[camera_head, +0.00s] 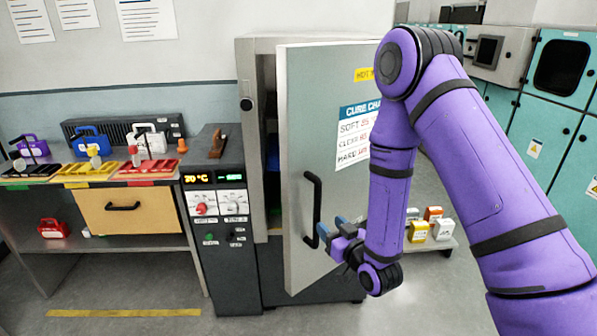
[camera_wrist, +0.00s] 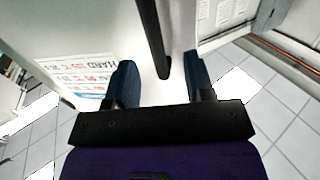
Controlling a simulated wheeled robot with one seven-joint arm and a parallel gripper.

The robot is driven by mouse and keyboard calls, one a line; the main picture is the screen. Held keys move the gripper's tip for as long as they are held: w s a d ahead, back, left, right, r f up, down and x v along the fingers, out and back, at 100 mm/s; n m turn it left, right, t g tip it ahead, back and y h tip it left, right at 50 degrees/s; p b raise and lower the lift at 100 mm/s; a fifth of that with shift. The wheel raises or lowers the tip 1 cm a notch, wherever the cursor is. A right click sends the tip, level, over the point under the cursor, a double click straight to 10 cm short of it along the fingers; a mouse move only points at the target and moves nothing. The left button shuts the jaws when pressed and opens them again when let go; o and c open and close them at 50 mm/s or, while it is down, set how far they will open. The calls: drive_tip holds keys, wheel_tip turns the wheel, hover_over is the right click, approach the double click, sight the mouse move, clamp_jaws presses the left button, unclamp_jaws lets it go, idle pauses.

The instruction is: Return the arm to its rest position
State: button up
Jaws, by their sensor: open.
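My purple arm reaches in from the right in the head view. My gripper (camera_head: 345,222) is beside the black handle (camera_head: 313,208) of the grey oven door (camera_head: 345,120). The door stands partly open. In the wrist view my gripper (camera_wrist: 160,85) is open, with blue fingertips apart. The black handle (camera_wrist: 152,35) shows between and beyond the fingers. I cannot tell whether either finger touches it. Part of the door's chart is hidden behind my arm in the head view.
A control panel (camera_head: 218,207) reading 70 °C stands left of the door. A workbench (camera_head: 150,183) with coloured trays is at far left. Behind my arm, a low shelf (camera_head: 432,246) holds small coloured containers. Teal cabinets (camera_head: 545,120) line the right. Floor at front left is clear.

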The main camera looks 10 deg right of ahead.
drive_tip(key=w+d+r+g+h, duration=0.2)
drive_tip(key=d+r+g+h, duration=0.15)
drive_tip(key=r, duration=0.75)
drive_tip(key=s+d+r+m+g+h, duration=0.2)
drive_tip(key=s+d+r, duration=0.35)
drive_tip(key=r, duration=0.35)
drive_tip(key=s+d+r+m+g, duration=0.1)
drive_tip(key=s+d+r+g, duration=0.1)
drive_tip(key=s, duration=0.6)
drive_tip(key=s+d+r+g+h, duration=0.1)
drive_tip(key=s+d+r+g, duration=0.1)
drive_tip(key=s+r, duration=0.3)
drive_tip(key=s+d+r+m+g, duration=0.1)
drive_tip(key=s+r+g, duration=0.1)
drive_tip(key=s, duration=1.1)
drive_tip(key=shift+d+r+m, duration=0.3)
drive_tip(key=shift+d+r, duration=0.1)
drive_tip(key=shift+r, duration=0.45)
drive_tip(key=shift+w+h, duration=0.1)
drive_tip(key=shift+h, duration=0.15)
